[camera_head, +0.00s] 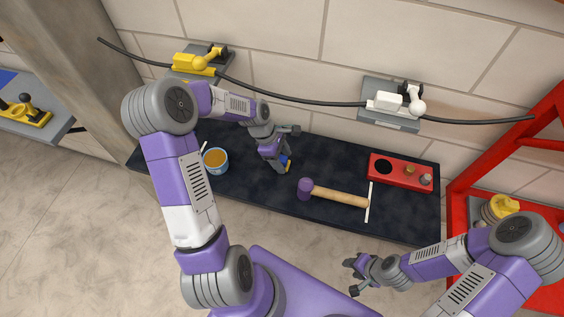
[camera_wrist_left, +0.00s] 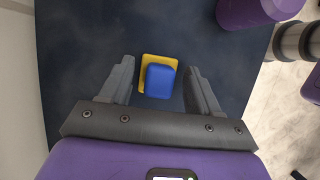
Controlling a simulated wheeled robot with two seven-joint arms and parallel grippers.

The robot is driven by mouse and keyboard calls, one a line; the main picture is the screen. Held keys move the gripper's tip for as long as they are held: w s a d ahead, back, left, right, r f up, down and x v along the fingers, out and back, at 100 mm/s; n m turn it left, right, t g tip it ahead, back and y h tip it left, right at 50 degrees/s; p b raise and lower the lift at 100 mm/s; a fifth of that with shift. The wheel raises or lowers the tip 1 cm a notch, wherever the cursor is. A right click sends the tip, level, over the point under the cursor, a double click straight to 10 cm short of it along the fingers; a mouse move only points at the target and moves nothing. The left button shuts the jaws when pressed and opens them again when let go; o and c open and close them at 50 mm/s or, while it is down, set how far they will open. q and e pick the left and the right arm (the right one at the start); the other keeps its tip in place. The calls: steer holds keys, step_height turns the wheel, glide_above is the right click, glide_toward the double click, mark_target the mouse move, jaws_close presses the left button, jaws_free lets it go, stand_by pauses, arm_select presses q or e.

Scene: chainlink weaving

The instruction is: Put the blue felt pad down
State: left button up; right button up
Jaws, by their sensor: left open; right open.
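The blue felt pad (camera_wrist_left: 161,82), with a yellow layer showing at its edge, lies on the dark worktop (camera_wrist_left: 85,45) in the left wrist view. My left gripper (camera_wrist_left: 161,72) is open, with one finger on each side of the pad and a gap to both. In the head view the pad (camera_head: 284,162) is partly hidden by my left gripper (camera_head: 282,168), low over the worktop. My right gripper (camera_head: 355,275) is open and empty, in front of the worktop.
A mallet (camera_head: 335,195) with a purple head lies right of the pad, beside a thin pale strip (camera_head: 368,203). A tin with orange contents (camera_head: 215,161) stands left. A cable (camera_head: 300,99) runs along the wall.

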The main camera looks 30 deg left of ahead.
arm_select(q)
jaws_close()
stand_by(0.3)
